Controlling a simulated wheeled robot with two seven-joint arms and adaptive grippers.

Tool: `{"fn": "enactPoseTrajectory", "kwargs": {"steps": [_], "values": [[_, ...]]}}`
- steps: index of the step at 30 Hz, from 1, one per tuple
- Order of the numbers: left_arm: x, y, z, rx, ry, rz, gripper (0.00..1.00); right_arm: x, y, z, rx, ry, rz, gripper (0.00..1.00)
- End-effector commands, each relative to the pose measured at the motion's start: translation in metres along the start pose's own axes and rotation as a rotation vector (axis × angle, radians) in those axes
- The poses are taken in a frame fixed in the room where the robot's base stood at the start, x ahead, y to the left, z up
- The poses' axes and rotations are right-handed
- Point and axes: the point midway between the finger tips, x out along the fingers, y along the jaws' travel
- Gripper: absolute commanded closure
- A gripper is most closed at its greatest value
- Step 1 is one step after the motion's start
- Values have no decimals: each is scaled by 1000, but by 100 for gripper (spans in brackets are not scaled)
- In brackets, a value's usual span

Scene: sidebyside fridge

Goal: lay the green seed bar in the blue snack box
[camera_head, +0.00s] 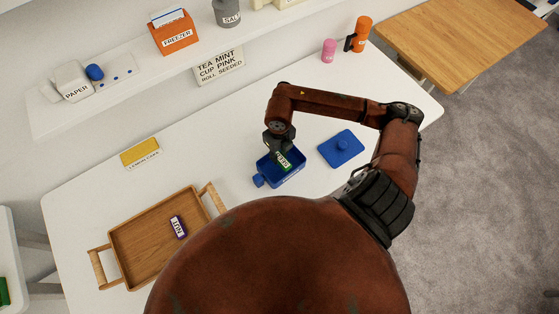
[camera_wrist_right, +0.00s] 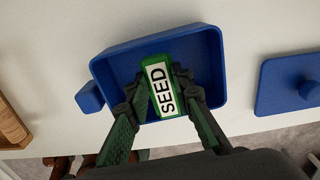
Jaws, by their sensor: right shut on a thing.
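The green seed bar (camera_wrist_right: 161,90) has a white label reading SEED. My right gripper (camera_wrist_right: 158,92) is shut on it, with one finger on each side. The blue snack box (camera_wrist_right: 110,68) is open, and the bar shows over its inside; whether the bar touches the floor of the box I cannot tell. In the head view the right gripper (camera_head: 277,151) points down over the snack box (camera_head: 293,178), and the seed bar (camera_head: 284,161) shows partly below the fingers. My left gripper is not in view.
The blue lid (camera_head: 341,148) lies to the right of the box. A wooden tray (camera_head: 128,253) with a purple-edged bar (camera_head: 178,227) stands at the left. A yellow lemon cake pack (camera_head: 140,152) lies behind. Pink (camera_head: 329,50) and orange (camera_head: 362,33) containers stand at the far right.

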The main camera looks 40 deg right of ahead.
Motion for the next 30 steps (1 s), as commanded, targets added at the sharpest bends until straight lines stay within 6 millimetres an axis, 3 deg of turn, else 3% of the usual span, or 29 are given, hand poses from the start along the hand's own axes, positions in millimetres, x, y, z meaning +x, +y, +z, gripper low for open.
{"fn": "enactPoseTrajectory", "kwargs": {"steps": [9, 21, 22, 30], "values": [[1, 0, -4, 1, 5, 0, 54, 45, 0, -1, 1, 3, 2, 99], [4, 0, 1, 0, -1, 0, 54, 52, 0, 0, -2, 1, 0, 99], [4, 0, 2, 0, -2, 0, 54, 51, 0, 0, -2, 1, 0, 78], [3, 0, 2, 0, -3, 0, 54, 50, 0, 0, -2, 0, 0, 62]]}}
